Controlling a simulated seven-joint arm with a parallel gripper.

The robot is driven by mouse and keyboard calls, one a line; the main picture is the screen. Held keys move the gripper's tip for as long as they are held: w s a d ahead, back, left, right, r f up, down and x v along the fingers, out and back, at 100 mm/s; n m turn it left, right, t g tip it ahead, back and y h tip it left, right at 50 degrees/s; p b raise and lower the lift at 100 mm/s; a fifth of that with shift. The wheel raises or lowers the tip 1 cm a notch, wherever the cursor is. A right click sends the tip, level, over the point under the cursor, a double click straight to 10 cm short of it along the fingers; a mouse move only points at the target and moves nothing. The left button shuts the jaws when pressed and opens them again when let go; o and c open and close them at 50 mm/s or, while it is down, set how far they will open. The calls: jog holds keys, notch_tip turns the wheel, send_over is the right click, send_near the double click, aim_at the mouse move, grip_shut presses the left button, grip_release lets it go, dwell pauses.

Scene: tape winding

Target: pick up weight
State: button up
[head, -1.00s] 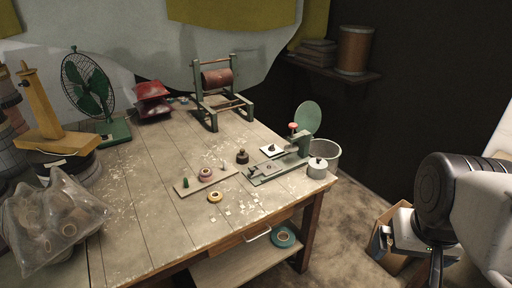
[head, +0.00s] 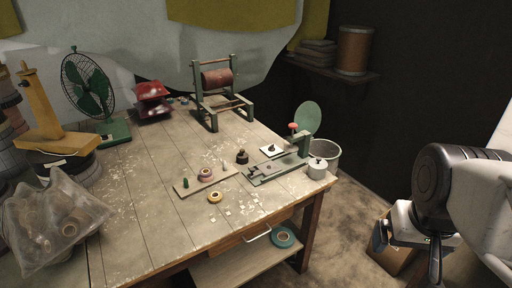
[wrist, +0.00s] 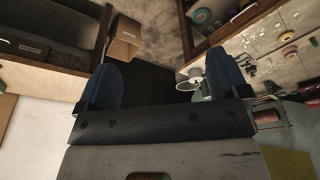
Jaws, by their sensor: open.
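A small dark brown knobbed piece (head: 242,157) stands upright on the table, left of the green tape fixture (head: 275,168). Either could be the weight; I cannot tell which. My gripper (head: 408,248) is right of the table, well apart from both pieces. In the wrist view, its two blue-padded fingers (wrist: 163,80) are wide apart with nothing between them. The table top (wrist: 288,70) shows tilted at the upper right there, its small pieces hard to tell apart.
A board with pegs and a pink tape roll (head: 207,174) and a yellow roll (head: 215,197) lie near the table's front. A metal bucket (head: 333,155) stands beyond the right edge. A cardboard box (wrist: 125,40) is on the floor. A reel stand (head: 215,85) is at the back.

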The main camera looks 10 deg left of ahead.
jog(key=w+a+r+n, duration=0.2)
jog(key=w+a+n, duration=0.1)
jog(key=w, duration=0.7)
jog(key=w+a+r+n, duration=0.3)
jog(key=w, duration=0.8)
jog(key=n+g, duration=0.2)
jog(key=n, duration=1)
send_over(242, 150)
jog(key=s+d, duration=0.4)
jog(key=d, duration=0.5)
notch_tip(242, 150, down, 21)
jog(key=w+a+f+n, duration=0.1)
jog(key=a+f, duration=0.2)
jog(key=w+a+f+n, duration=0.1)
jog(key=a+f, duration=0.1)
jog(key=f, duration=0.1)
jog(key=w+a+f+n, duration=0.1)
jog(key=w+a+f, duration=0.1)
jog(key=a+f, duration=0.1)
jog(key=shift+a+f+g, duration=0.1)
jog(key=shift+a+g, duration=0.2)
jog(key=shift+w+a+f, duration=0.1)
jog(key=shift+a+f, duration=0.1)
jog(key=shift+f, duration=0.1)
jog(key=shift+f, duration=1.25)
